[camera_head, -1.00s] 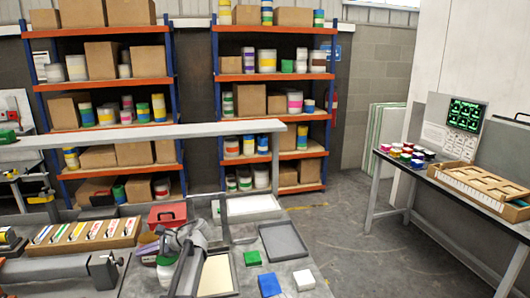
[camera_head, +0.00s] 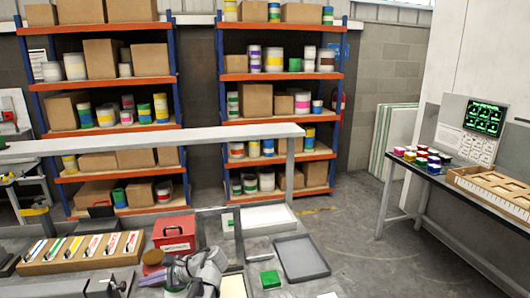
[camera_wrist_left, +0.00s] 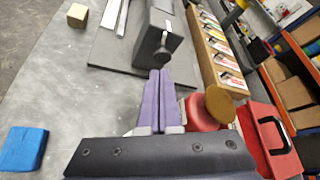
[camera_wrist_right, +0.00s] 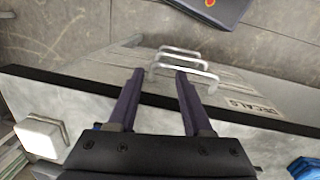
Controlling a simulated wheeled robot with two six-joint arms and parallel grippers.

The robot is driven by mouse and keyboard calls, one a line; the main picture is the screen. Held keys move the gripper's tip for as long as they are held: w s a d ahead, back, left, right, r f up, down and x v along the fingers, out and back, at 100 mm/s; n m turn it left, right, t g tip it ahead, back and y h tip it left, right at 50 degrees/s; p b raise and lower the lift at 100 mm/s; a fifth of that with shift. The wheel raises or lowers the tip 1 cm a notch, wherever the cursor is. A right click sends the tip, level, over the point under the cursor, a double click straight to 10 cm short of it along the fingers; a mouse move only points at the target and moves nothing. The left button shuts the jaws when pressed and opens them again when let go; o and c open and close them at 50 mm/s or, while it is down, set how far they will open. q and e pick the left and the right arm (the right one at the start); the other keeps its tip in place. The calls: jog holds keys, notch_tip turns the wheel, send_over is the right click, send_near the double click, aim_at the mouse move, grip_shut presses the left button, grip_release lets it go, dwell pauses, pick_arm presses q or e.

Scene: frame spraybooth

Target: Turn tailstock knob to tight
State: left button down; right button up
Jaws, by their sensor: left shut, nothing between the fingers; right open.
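The tailstock (camera_head: 104,285) is a grey block at the lower left in the head view, cut by the picture's bottom edge. In the left wrist view the tailstock (camera_wrist_left: 150,38) stands at top centre, with a dark knob (camera_wrist_left: 162,52) on the face toward me. My left gripper (camera_wrist_left: 158,72) is shut and empty, its purple fingertips just short of the knob; I cannot tell whether they touch. The knob's setting cannot be read. My right gripper (camera_wrist_right: 160,73) is open and empty, over a bench front with metal handles (camera_wrist_right: 182,62) and a "DECALS" label.
A brown round pad (camera_wrist_left: 219,103) lies close beside the left fingers. A grey tray (camera_head: 300,257) and a green block (camera_head: 270,279) are further right.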

pick_arm(q)
jog(key=s+a, duration=0.1)
jog(key=a, duration=0.5)
jog(key=shift+s, duration=0.2)
jog(key=shift+w+f+b, duration=0.25)
jog(key=shift+f+b, duration=0.05)
jog(key=shift+f, duration=0.05)
dwell(0.7)
jog(key=shift+w+r, duration=0.2)
jog(key=shift+w, duration=0.05)
dwell(0.5)
jog(key=shift+r+p, duration=0.1)
jog(key=shift+p, duration=0.2)
jog(key=shift+s+r, duration=0.15)
jog(key=shift+r, duration=0.1)
jog(key=d, duration=0.3)
jog(key=w+d, duration=0.1)
jog(key=d, duration=0.1)
jog(key=shift+w+d, duration=0.15)
jog(key=shift+d, duration=0.25)
